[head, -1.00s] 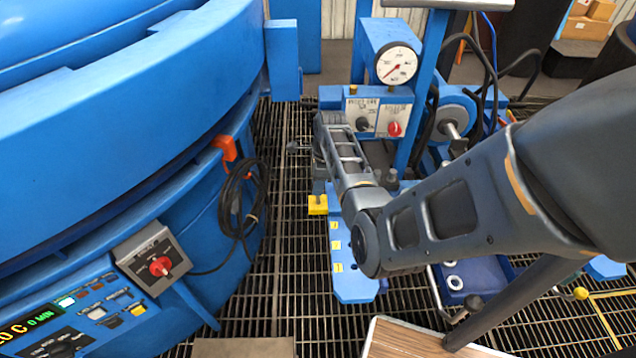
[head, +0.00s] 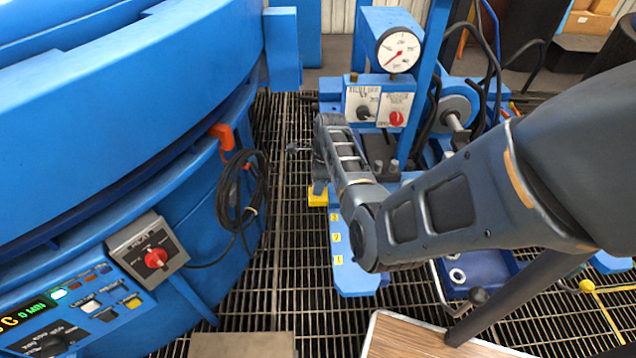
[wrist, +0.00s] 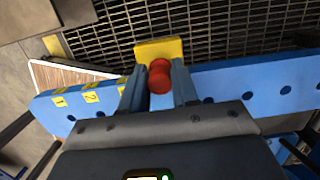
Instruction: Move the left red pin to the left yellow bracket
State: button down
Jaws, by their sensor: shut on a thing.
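In the wrist view my gripper (wrist: 158,68) has its two fingers on either side of a red pin (wrist: 159,78) with a rounded, waisted shape. The pin is right beside a yellow bracket (wrist: 157,48) on the edge of the long blue plate (wrist: 225,82); I cannot tell whether they touch. In the head view the yellow bracket (head: 317,197) shows just below my wrist, and the blue plate (head: 352,283) shows in part. The pin and the fingertips are hidden there behind my arm. No second red pin is clearly visible.
A large blue furnace (head: 130,110) fills the left side. A pressure gauge (head: 398,50) on a blue stand with a knob panel (head: 378,106) rises behind my arm. A wood-topped surface (head: 400,338) is at the bottom. Open floor grating (head: 290,260) lies between the furnace and plate.

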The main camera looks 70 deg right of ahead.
jog(key=c, duration=0.8)
grip_release()
jog(key=r, duration=0.5)
jog(key=s+r+p, duration=0.1)
jog(key=r, duration=0.1)
jog(key=shift+d+r, duration=0.25)
jog(key=shift+r, duration=0.1)
jog(key=shift+s, duration=0.1)
